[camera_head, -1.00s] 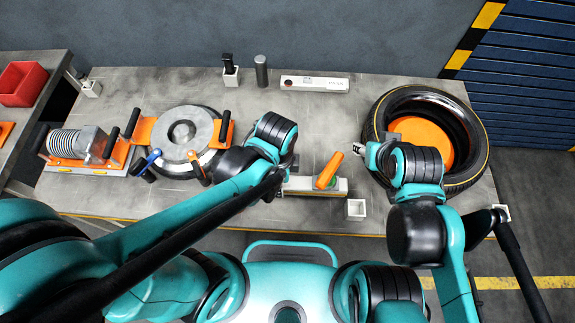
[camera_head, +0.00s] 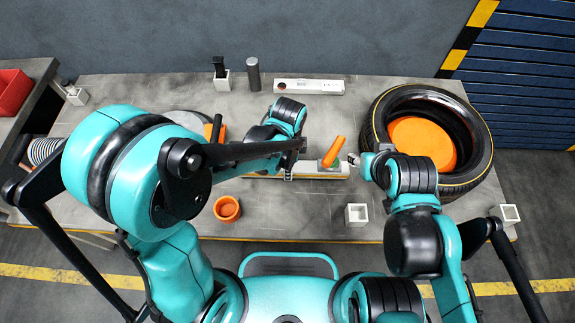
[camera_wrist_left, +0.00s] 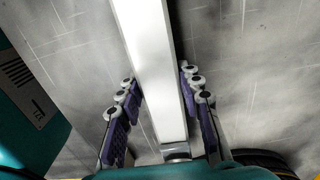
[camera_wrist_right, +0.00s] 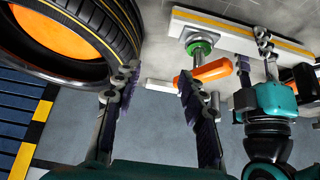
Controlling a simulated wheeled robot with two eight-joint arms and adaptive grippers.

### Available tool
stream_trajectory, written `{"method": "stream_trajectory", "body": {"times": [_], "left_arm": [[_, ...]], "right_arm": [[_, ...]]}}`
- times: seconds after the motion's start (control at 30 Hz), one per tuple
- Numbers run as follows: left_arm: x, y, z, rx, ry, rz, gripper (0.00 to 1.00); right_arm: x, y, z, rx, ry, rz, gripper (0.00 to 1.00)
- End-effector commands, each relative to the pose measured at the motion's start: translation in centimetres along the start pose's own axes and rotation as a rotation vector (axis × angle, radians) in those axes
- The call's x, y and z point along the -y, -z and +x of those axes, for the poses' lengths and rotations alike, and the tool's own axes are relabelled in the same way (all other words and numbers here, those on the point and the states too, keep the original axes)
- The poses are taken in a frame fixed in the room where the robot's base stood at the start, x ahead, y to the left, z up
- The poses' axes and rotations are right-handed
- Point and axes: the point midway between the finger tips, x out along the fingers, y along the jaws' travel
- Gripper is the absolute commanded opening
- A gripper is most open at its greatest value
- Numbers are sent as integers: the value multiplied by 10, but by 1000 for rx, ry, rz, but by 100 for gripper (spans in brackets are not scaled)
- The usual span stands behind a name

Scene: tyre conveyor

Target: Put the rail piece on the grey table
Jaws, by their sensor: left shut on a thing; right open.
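The rail piece (camera_head: 315,171) is a long pale bar with an orange handle (camera_head: 334,150) standing up near its right end. My left gripper (camera_head: 292,160) is shut on it left of the handle; the left wrist view shows the bar (camera_wrist_left: 158,70) running between both fingers. I cannot tell whether it touches the table. My right gripper (camera_head: 360,158) is open and empty just right of the handle. In the right wrist view the rail (camera_wrist_right: 235,36) shows a yellow stripe, and the handle with its green collar is partly behind a finger. The grey table (camera_head: 290,215) lies beneath.
A tyre with an orange centre (camera_head: 425,140) lies at the right. A white labelled bar (camera_head: 308,86) and a dark cylinder (camera_head: 253,75) stand at the back. An orange cup (camera_head: 227,209) and a white square holder (camera_head: 357,215) are near the front edge. My left arm covers the table's left part.

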Motion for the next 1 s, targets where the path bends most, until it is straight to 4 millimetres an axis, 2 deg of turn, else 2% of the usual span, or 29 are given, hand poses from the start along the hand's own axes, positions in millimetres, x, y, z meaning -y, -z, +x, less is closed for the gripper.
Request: {"method": "stream_trajectory", "body": {"times": [0.03, 0.1, 0.5, 0.53, 0.6, 0.87, 1.0], "left_arm": [[0, 0, 10, 0, 0, 0, 0], [0, 0, 16, 0, 0, 0, 0], [0, 0, 19, 0, 0, 0, 0], [0, 0, 18, 0, 0, 0, 43], [0, 0, 18, 0, 0, 0, 56], [0, 0, 18, 0, 0, 0, 56], [0, 0, 9, 0, 0, 0, 56]], "right_arm": [[0, -4, 5, 0, 0, 0, 41], [0, -5, 7, 0, 0, 0, 41], [0, -7, 9, 0, 0, 0, 41], [0, -6, 8, 0, 0, 0, 41], [0, -6, 8, 0, 0, 0, 41], [0, -6, 8, 0, 0, 0, 41], [0, -2, 3, 0, 0, 0, 41]]}}
